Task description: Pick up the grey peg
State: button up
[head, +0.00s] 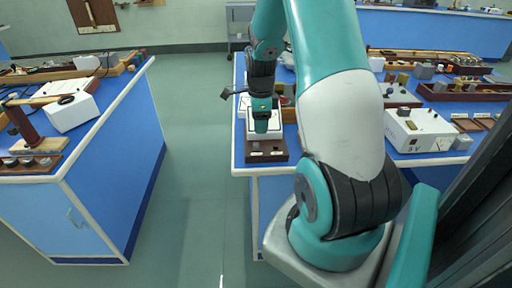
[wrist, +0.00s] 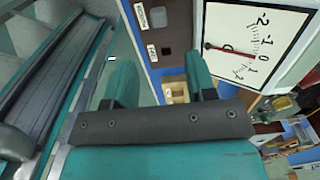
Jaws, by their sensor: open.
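My gripper (head: 263,126) hangs over the front left corner of the right bench, above a dark brown block (head: 267,156). In the wrist view my gripper (wrist: 160,72) shows two teal fingers set well apart, with nothing held between them. A small grey rounded piece (wrist: 158,16) sits on a brown surface beside small white labels, beyond the fingertips. It may be the grey peg, but I cannot tell for sure. In the head view my arm hides part of the bench, and no grey peg can be made out under the gripper.
A white meter with a dial (wrist: 255,40) stands close to the right finger in the wrist view. A white power box (head: 418,130) and wooden trays (head: 468,92) crowd the right bench. The left bench (head: 110,120) holds more apparatus. The green floor (head: 195,150) between benches is clear.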

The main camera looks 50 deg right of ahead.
aim_at(256, 144)
notch_tip(256, 144, down, 3)
jog(key=shift+f, duration=0.1)
jog(key=f, duration=0.2)
jog(key=w+f+p, duration=0.1)
jog(key=f, duration=0.1)
jog(key=shift+a, duration=0.4)
jog(key=shift+f, duration=0.55)
grip_shut()
